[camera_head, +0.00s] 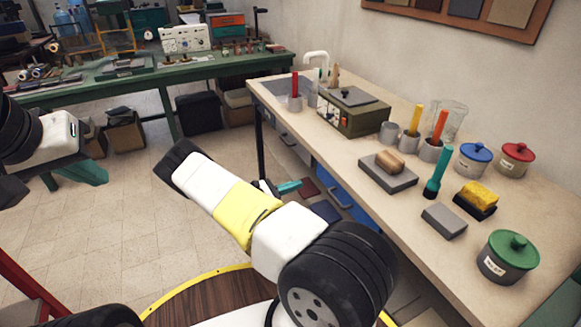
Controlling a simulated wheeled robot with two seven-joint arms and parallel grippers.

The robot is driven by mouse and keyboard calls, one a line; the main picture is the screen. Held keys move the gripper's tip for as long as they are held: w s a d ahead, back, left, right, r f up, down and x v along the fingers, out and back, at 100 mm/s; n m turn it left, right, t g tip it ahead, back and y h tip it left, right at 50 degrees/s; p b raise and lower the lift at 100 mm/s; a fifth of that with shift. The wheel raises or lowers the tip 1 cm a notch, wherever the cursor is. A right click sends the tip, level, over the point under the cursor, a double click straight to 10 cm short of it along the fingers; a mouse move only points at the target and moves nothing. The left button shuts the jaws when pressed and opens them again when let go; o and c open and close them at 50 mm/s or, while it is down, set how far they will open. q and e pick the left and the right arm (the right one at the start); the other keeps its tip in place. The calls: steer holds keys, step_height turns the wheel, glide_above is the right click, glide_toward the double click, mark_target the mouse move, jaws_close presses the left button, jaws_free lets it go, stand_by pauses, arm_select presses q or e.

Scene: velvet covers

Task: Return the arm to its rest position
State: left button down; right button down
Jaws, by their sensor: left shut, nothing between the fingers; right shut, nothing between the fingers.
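My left arm comes in at the left edge, with black joint rings and a white link. My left gripper (86,173) shows as teal fingers below that link, shut and empty, over the floor. My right arm rises from the bottom centre, with a black ringed joint, white links and a yellow band. It is bent, and its black elbow end points to the upper left. My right gripper (289,187) shows as small teal fingers behind the arm, beside the workbench's front. It is shut and empty, and partly hidden by the arm.
The beige workbench (335,155) on the right bears a green-and-grey box (352,112), cups, brushes, a yellow sponge (480,195) and lidded pots, including a green one (508,258). A green table (150,75) stands at the back. Tiled floor (120,215) is open between them.

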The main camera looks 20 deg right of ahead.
steer(key=s+a+r+m+g+y, duration=0.1)
steer(key=s+a+r+m+y, duration=0.3)
steer(key=r, duration=0.4)
steer(key=s+a+r+m+g+y, duration=0.1)
steer(key=s+a+r+m+y, duration=0.1)
steer(key=s+r+m+y, duration=0.45)
steer(key=s+a+r+m+g+y, duration=0.1)
steer(key=a+r+m+y, duration=0.2)
steer(key=r, duration=0.7)
steer(key=s+a+r+m+t+y, duration=0.2)
steer(key=s+a+r+t+y, duration=0.1)
steer(key=s+r, duration=0.5)
steer(key=s+a+r+m+t+y, duration=0.2)
steer(key=s+a+r+t, duration=0.3)
steer(key=s+r, duration=0.3)
steer(key=shift+s+a+m+y, duration=0.15)
steer(key=shift+s+m+y, duration=0.25)
steer(key=shift+y, duration=0.45)
